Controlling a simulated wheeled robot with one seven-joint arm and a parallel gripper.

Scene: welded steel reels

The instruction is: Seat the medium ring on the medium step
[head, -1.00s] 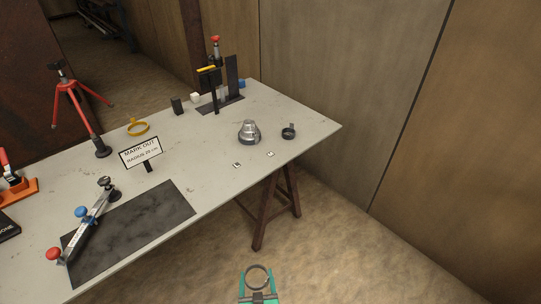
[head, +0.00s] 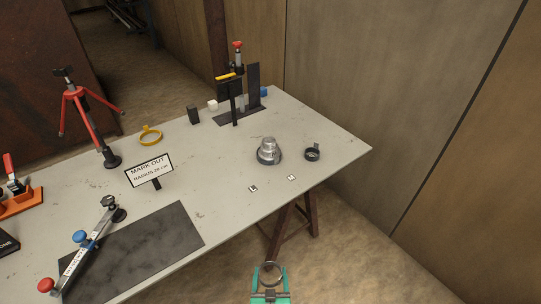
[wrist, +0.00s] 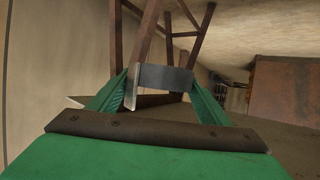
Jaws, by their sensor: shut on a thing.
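My gripper (head: 271,286) is at the bottom of the head view, out over the floor in front of the table's near edge. Its green fingers are shut on a dark grey ring (head: 281,274), taken to be the medium ring, which also shows between the fingers in the wrist view (wrist: 168,77). A short tab stands on the ring's side. The stepped reel (head: 267,146), silver and narrowing upward, stands upright on the table, well beyond my gripper. A dark band runs around its foot; I cannot tell whether this is a ring. Its medium step shows no ring.
A smaller dark ring (head: 312,155) lies right of the reel. Tags marked L (head: 253,189) and M (head: 292,178) lie in front. A dark clamp stand (head: 253,85), yellow ring (head: 151,140) and sign (head: 149,169) share the table (head: 215,165). A wall (head: 400,110) stands at right.

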